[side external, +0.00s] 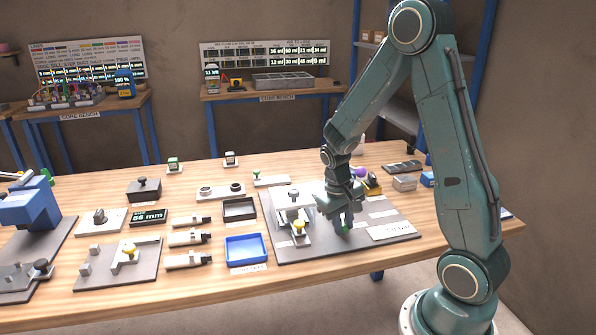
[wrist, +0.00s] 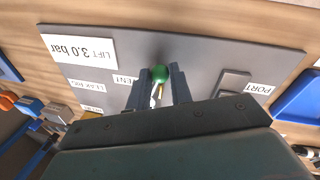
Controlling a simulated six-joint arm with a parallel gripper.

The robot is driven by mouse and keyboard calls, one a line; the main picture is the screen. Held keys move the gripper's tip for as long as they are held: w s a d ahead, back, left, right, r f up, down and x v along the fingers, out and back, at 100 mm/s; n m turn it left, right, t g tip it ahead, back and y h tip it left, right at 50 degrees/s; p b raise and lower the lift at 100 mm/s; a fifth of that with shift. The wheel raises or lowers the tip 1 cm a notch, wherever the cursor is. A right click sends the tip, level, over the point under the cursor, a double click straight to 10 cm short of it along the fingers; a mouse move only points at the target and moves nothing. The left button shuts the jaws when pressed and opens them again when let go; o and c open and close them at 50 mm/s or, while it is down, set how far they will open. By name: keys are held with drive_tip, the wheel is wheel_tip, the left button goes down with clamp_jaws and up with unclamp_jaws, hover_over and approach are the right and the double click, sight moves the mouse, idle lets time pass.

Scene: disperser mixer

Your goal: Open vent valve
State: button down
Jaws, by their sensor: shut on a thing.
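The vent valve shows as a small round green knob (wrist: 160,74) beside a label reading VENT (wrist: 128,79), in the wrist view. In the side external view only a bit of its green (side external: 346,230) shows under my gripper (side external: 343,221). My gripper points down at the grey panel (side external: 375,245). In the wrist view the two fingers of my gripper (wrist: 161,85) stand on either side of the knob, shut on it. The lower part of the valve is mostly hidden between the fingers.
A white label reading LIFT 3.0 bar (wrist: 78,52) lies on the panel. A blue tray (side external: 246,249) and a dark tray (side external: 239,209) lie further left. Small items stand behind to the right.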

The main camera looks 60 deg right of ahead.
drive_tip(key=shift+s+d+n+t, duration=0.2)
drive_tip(key=shift+s+n, duration=0.1)
drive_tip(key=shift+n, duration=0.6)
drive_tip(key=shift+s+d+n+t, duration=0.1)
drive_tip(key=shift+s+d+n, duration=0.15)
drive_tip(key=shift+n, duration=0.65)
drive_tip(key=shift+s, duration=0.1)
drive_tip(key=c, duration=1.5)
unclamp_jaws()
drive_tip(key=shift+c, duration=0.2)
drive_tip(key=shift+r, duration=0.2)
wheel_tip(320, 180, up, 13)
drive_tip(key=a, duration=0.2)
drive_tip(key=shift+w+a, duration=0.2)
drive_tip(key=shift+a, duration=0.1)
drive_tip(key=shift+r, duration=0.15)
drive_tip(key=s+a+r+n+t+y, duration=0.1)
drive_tip(key=s+a+r+t, duration=0.2)
drive_tip(key=a, duration=0.4)
drive_tip(key=s+a+r+n+t+y, duration=0.1)
drive_tip(key=s+a+r+t, duration=0.2)
drive_tip(key=s+a, duration=0.3)
drive_tip(key=shift+s+a+r, duration=0.25)
drive_tip(key=shift+a+r, duration=0.45)
drive_tip(key=shift+a, duration=0.5)
